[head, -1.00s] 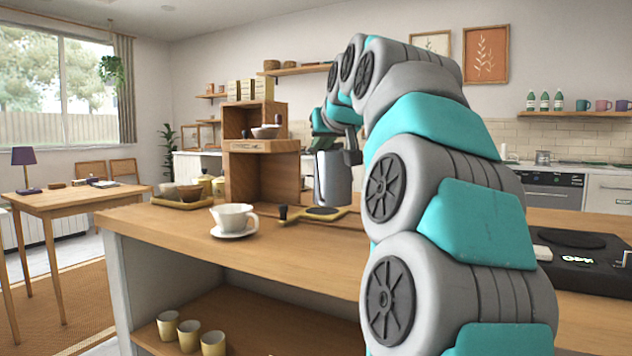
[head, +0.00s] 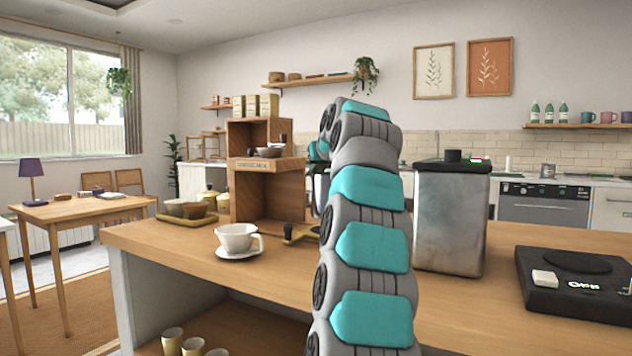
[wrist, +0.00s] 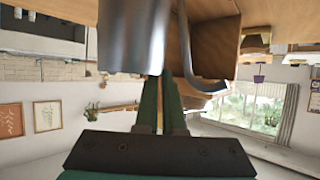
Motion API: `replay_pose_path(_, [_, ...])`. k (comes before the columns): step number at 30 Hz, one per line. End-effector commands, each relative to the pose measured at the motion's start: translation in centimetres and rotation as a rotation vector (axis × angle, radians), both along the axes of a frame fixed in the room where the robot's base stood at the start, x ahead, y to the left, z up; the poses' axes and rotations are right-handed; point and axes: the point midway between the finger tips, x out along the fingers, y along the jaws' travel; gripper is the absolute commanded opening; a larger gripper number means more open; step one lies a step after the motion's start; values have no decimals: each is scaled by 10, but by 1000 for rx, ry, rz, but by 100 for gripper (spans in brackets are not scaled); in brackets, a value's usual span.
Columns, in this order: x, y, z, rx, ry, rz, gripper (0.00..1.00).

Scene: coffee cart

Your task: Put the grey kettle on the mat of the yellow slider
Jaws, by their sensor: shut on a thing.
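The grey kettle (wrist: 130,40) hangs from my gripper (wrist: 163,88), whose dark green fingers are shut on it in the wrist view. A curved grey part of it, likely the handle or spout, shows to the right of the fingers. In the head view only a sliver of the kettle (head: 318,187) shows beside my arm, above the counter. The yellow slider (head: 302,234), with its dark knob, lies on the counter below it. My arm hides the slider's right part and its mat. I cannot tell the gap between kettle and mat.
A white cup on a saucer (head: 238,251) stands left of the slider. A wooden shelf box (head: 242,205) stands behind. A tall metal canister (head: 452,220) is right of my arm, and a black scale (head: 575,290) lies at the right. The counter's front left is clear.

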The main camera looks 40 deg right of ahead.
Motion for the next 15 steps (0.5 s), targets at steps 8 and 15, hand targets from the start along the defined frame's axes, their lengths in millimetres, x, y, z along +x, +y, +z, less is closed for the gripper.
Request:
replay_pose_path(8, [5,-4,1,-3,-4,-1,0])
replay_pose_path(15, [5,-4,-14,0,-1,0,0])
